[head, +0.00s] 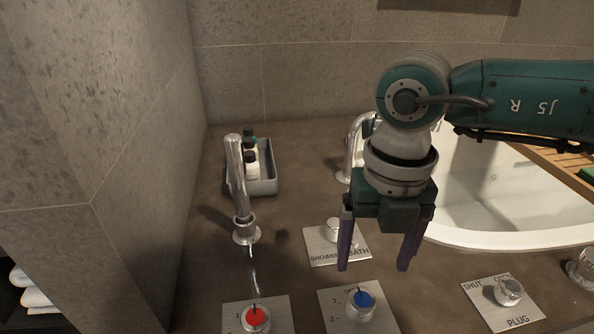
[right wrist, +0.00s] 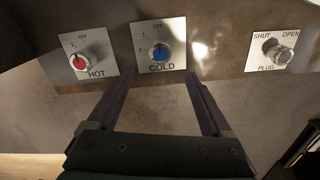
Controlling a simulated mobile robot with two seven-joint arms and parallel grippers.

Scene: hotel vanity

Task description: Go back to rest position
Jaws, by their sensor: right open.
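My right gripper (head: 379,258) hangs with its fingers pointing down over the vanity counter, near the knob plates. In the right wrist view the gripper (right wrist: 165,88) is open, its two dark fingers apart with nothing between them. Ahead of the fingertips there is the cold plate with a blue knob (right wrist: 160,52). The knob also shows in the head view (head: 361,301), below the fingers. The fingers appear apart from the knobs. My left gripper is not in either view.
A red hot knob (head: 256,318), a shower/bath plate (head: 322,257) and a plug knob (head: 509,291) surround the gripper. A chrome faucet (head: 238,180) and a tray of bottles (head: 265,186) stand left. The white tub (head: 500,238) is behind right, with a wooden board (head: 553,160) across it.

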